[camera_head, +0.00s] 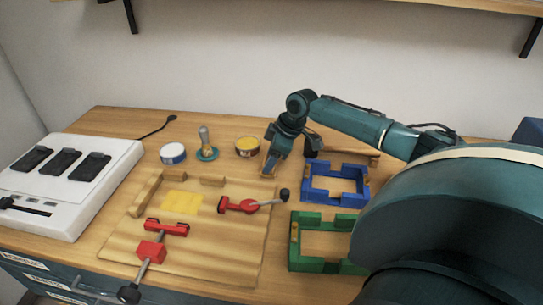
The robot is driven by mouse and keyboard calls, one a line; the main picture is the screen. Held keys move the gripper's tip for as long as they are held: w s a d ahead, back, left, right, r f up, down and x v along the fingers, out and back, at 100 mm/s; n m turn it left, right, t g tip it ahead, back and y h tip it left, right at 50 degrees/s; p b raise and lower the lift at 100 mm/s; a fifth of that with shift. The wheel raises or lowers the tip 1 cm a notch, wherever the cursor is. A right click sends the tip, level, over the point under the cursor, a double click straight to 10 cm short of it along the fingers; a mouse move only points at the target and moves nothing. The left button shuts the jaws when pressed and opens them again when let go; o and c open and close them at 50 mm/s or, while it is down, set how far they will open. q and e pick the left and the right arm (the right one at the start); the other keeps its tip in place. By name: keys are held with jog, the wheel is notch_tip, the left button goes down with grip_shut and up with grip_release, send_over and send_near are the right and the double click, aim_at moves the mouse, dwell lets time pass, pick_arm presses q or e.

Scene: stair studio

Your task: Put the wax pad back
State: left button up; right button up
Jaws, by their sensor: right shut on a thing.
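My right gripper (268,169) is low over the table, just behind the wooden board (225,250) and to the right of the yellow tin. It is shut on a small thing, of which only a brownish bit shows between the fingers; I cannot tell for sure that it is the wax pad. The open round tin (247,147) has yellow contents. A teal disc with an upright knob (206,145) and a white-topped blue tin (172,153) stand to its left. A flat yellow square (182,203) lies on the board. My left gripper is not in view.
Red clamps (240,205) (152,250) and wooden strips (145,193) are on the board. Blue (335,197) and green (307,254) frames lie to the right. A mallet-like tool (345,150) lies behind. A white device (75,175) stands at the left.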

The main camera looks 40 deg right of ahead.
jog(key=o, duration=1.3)
jog(key=shift+f, duration=0.1)
jog(key=v, duration=1.2)
